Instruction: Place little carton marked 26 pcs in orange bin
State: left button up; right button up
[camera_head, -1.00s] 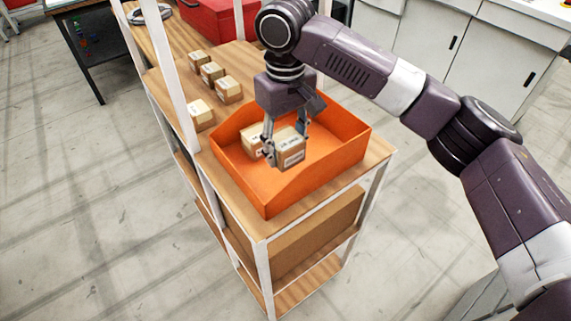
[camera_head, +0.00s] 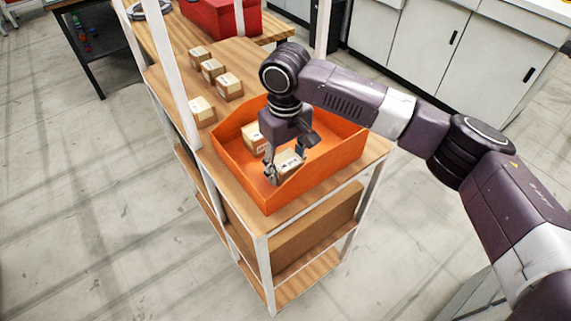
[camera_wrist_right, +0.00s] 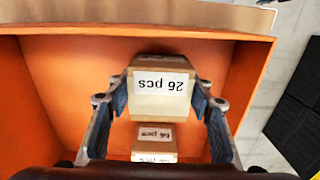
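The little carton marked 26 pcs shows in the right wrist view (camera_wrist_right: 160,92), its white label upside down there. In the head view the carton (camera_head: 288,163) is low inside the orange bin (camera_head: 335,150). My right gripper (camera_head: 286,166) points down into the bin, with one finger on each side of the carton. In the right wrist view its fingers (camera_wrist_right: 160,103) appear to press on the carton's sides. Whether the carton's underside touches the bin floor is hidden. My left gripper is not in view.
Another small carton (camera_head: 252,136) stands in the bin beside the gripper. Several cartons (camera_head: 213,70) stand on the wooden shelf top behind the bin. White shelf posts (camera_head: 172,75) rise at the left. A red box (camera_head: 212,18) is at the back.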

aim_at(285, 160)
jog(key=shift+o, duration=1.2)
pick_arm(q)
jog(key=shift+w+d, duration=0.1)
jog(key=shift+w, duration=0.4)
pick_arm(e)
jog(key=shift+o, duration=0.3)
jog(key=shift+r, duration=0.1)
jog(key=shift+r, duration=0.3)
notch_tip(285, 160, up, 10)
jog(key=b, duration=0.3)
jog(key=shift+r, duration=0.75)
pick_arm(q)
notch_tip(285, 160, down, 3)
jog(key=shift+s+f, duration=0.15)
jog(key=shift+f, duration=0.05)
